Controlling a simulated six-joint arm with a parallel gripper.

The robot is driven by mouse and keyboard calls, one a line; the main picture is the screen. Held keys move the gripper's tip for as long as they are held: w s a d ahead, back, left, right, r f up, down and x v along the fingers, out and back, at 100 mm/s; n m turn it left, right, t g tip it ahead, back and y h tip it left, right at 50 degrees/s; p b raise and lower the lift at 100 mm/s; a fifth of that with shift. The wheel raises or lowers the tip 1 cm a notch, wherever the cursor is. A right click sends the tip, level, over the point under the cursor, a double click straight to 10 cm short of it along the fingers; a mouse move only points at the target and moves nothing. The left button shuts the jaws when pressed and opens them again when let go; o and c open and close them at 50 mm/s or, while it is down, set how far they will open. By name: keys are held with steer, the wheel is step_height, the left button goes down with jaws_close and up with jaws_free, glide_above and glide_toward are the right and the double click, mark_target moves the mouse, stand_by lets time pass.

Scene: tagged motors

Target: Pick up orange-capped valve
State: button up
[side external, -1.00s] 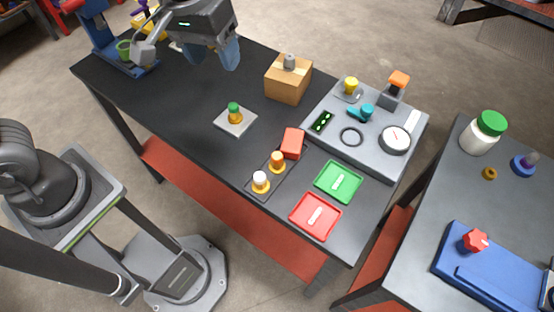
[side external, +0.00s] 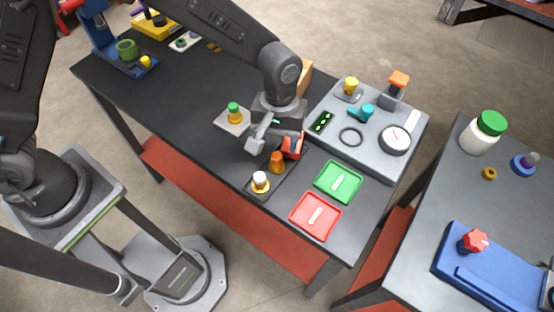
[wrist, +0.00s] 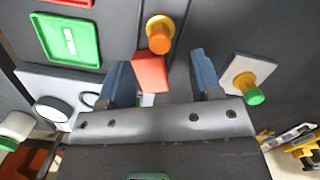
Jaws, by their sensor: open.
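In the wrist view the orange-capped valve (wrist: 159,36) is near the top centre, beyond my fingertips. My gripper (wrist: 162,72) is open and empty, with its two blue fingers apart. A red block (wrist: 151,72) shows between the fingers, nearer the left one; I cannot tell their height above it.
A green-capped valve (side external: 234,113) stands on a pale plate (side external: 225,124). Green (side external: 338,181) and red (side external: 315,216) trays lie toward the table's right end. A grey panel (side external: 372,158) holds several fittings. A cardboard box (side external: 306,76) is partly hidden behind my wrist.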

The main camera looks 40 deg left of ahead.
mark_target(277, 155)
steer(key=shift+s+d+f, duration=0.1)
steer(key=shift+s+f, duration=0.1)
steer(key=shift+f, duration=1.4)
steer(key=shift+s+d+f, duration=0.1)
steer(key=shift+s+f, duration=0.05)
steer(key=shift+f, duration=1.4)
steer(key=c, duration=1.1)
